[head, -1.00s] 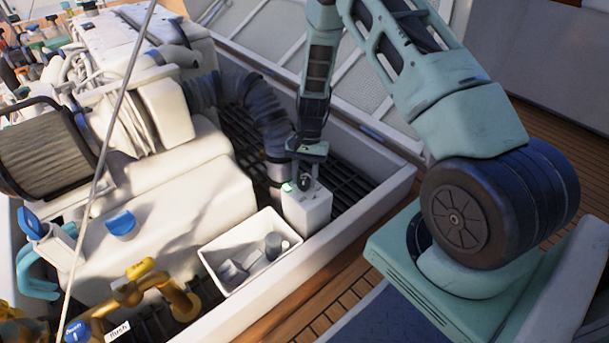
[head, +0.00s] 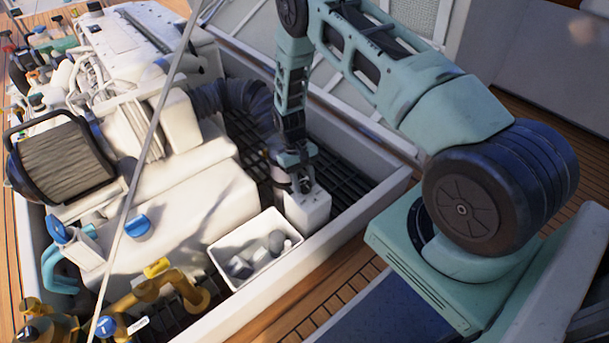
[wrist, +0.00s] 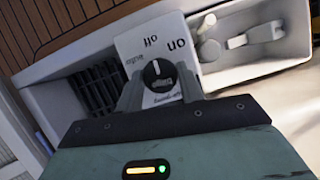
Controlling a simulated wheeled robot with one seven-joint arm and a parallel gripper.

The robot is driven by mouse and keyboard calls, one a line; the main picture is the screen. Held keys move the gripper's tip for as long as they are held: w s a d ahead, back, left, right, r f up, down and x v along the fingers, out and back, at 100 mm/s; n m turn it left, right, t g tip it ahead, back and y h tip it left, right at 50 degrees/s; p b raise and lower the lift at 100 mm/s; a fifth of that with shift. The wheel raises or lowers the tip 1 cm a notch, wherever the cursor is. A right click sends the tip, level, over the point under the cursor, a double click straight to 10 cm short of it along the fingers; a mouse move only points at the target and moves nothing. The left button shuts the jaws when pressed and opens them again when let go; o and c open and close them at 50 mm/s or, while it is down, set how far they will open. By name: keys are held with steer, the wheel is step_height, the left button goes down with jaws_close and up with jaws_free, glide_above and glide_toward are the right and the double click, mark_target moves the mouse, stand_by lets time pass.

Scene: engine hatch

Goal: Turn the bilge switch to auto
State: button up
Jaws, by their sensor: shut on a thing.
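The bilge switch is a white box (head: 307,212) with a black round knob (wrist: 161,78) on its top face. In the wrist view its panel (wrist: 170,33) carries the labels auto, off and on, seen upside down. The knob's white mark points roughly at off. My gripper (wrist: 160,92) is at the box, with one grey finger on each side of the knob, shut on it. In the head view my gripper (head: 303,184) comes down from above and hides the knob.
An open white bin (head: 232,274) with grey fittings stands beside the switch box. A dark ribbed hose (head: 245,98) and the white engine block lie behind and to the left. A dark grating (head: 335,185) and the pale hatch wall (head: 365,207) lie to the right.

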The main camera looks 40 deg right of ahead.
steer(key=n+h+p, duration=0.1)
steer(key=n, duration=0.2)
steer(key=n+h+p, duration=0.1)
steer(key=n+p, duration=0.1)
steer(key=shift+a+r+n, duration=0.15)
steer(key=shift+a+n, duration=0.05)
steer(key=shift+n, duration=0.2)
steer(key=n+p, duration=0.1)
steer(key=n, duration=0.1)
steer(key=n+t+h+p, duration=0.1)
steer(key=n, duration=0.1)
steer(key=shift+a+n+t+h, duration=0.1)
steer(key=shift+n+t+h, duration=0.2)
steer(key=shift+s, duration=0.1)
steer(key=o, duration=1)
steer(key=p+v, duration=0.4)
steer(key=v, duration=1.3)
steer(key=shift+a, duration=0.15)
